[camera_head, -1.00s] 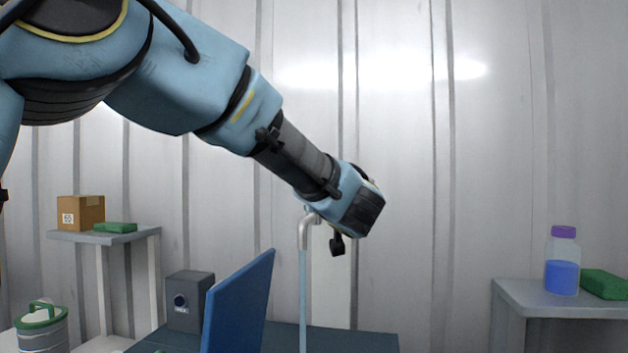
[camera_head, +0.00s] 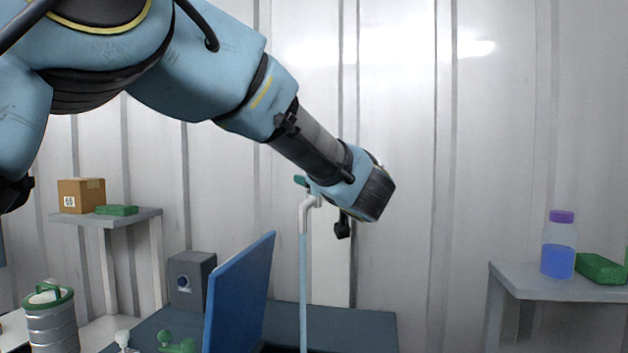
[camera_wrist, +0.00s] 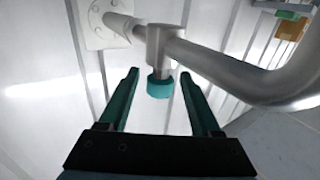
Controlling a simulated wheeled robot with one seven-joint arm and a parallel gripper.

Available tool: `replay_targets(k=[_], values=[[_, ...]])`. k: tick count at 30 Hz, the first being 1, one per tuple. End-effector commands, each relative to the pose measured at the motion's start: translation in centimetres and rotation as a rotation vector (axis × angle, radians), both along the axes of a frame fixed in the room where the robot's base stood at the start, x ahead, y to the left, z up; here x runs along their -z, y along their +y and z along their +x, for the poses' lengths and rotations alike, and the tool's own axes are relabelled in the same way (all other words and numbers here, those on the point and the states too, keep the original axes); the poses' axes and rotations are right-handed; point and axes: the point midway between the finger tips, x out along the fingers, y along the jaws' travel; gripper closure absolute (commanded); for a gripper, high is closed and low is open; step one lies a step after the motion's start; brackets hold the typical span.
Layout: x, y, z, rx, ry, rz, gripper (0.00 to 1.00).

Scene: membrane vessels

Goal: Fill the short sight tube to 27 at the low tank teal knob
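A teal knob (camera_wrist: 160,86) sits on a grey metal tap fitting in the wrist view. My gripper (camera_wrist: 162,88) is open, with one teal finger on each side of the knob; I cannot tell whether either touches it. In the head view my wrist is beside the bent spout (camera_head: 308,206), and the fingers are mostly hidden. A pale blue vertical column (camera_head: 303,290) runs down below the spout; I cannot tell whether it is water or a tube. No sight tube scale or level is readable.
A blue upright panel (camera_head: 240,290) stands left of the column on a dark bench (camera_head: 345,328). A grey box (camera_head: 191,280) and a green-lidded canister (camera_head: 52,318) are further left. A side table (camera_head: 560,285) at right holds a purple-capped bottle (camera_head: 559,245) and a green tray (camera_head: 601,268).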

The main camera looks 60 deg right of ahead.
Motion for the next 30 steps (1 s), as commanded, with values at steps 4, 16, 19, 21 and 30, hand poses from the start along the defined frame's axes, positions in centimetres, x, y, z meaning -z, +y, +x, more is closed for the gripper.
replay_targets(k=[4,16,19,21,30], values=[[0.0,0.0,0.0,0.0,0.0,0.0,0.33],[0.3,2.5,-3.0,0.004,0.001,-0.003,0.33],[0.4,3.8,-4.6,0.004,0.0,-0.001,0.33],[0.3,4.7,-5.6,0.003,0.001,-0.002,0.33],[0.1,6.9,-8.1,0.0,0.0,0.0,0.33]])
